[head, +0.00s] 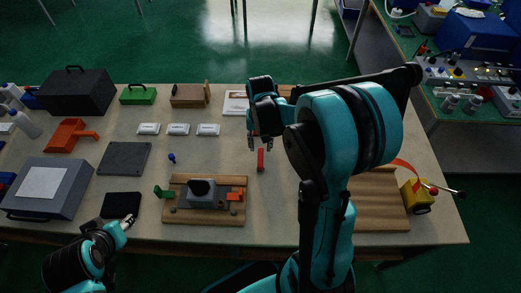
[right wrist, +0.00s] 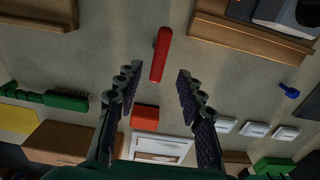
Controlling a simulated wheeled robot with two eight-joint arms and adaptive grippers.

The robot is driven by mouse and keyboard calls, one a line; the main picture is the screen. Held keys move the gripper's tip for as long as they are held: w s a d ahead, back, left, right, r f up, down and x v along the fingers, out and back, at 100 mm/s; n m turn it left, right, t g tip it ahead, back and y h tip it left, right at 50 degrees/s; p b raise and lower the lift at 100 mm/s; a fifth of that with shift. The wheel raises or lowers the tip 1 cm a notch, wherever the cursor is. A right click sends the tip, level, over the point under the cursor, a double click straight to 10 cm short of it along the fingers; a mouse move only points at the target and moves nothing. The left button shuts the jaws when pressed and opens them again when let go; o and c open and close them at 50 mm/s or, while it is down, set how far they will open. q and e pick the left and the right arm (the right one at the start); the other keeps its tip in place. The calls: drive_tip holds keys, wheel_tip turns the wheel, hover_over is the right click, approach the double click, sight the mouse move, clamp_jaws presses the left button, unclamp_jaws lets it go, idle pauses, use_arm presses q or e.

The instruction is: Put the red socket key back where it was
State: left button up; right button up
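The red socket key (head: 261,160) lies on the bench near its middle, right of the wooden press base (head: 205,220). In the right wrist view the key (right wrist: 160,55) appears as a red bar between and beyond the fingertips. My right gripper (head: 261,144) points down just above and behind the key. Its fingers are spread wide with nothing between them in the right wrist view (right wrist: 158,80). My left gripper (head: 126,223) is low at the left, beside a black pad, and shows no object in it. Its finger gap is too small to judge.
The wooden base carries a grey press with green and orange parts. A small blue piece (head: 171,158) and white packets (head: 178,129) lie left of the key. A wooden board (head: 375,200) and yellow box (head: 417,197) are at the right. An orange-red block (right wrist: 145,116) shows near the gripper.

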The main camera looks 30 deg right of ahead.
drive_tip(key=s+a+r+n+t, duration=0.6)
drive_tip(key=s+a+r+t, duration=0.1)
drive_tip(key=s+a+r, duration=0.3)
wheel_tip(320, 180, up, 2)
drive_tip(key=shift+s+a+r+p, duration=0.1)
drive_tip(key=shift+s+a+p, duration=0.25)
drive_tip(key=shift+s, duration=0.15)
wheel_tip(320, 180, down, 2)
drive_tip(key=b, duration=0.2)
drive_tip(key=shift+f+b, duration=0.25)
drive_tip(key=shift+b, duration=0.05)
idle(0.5)
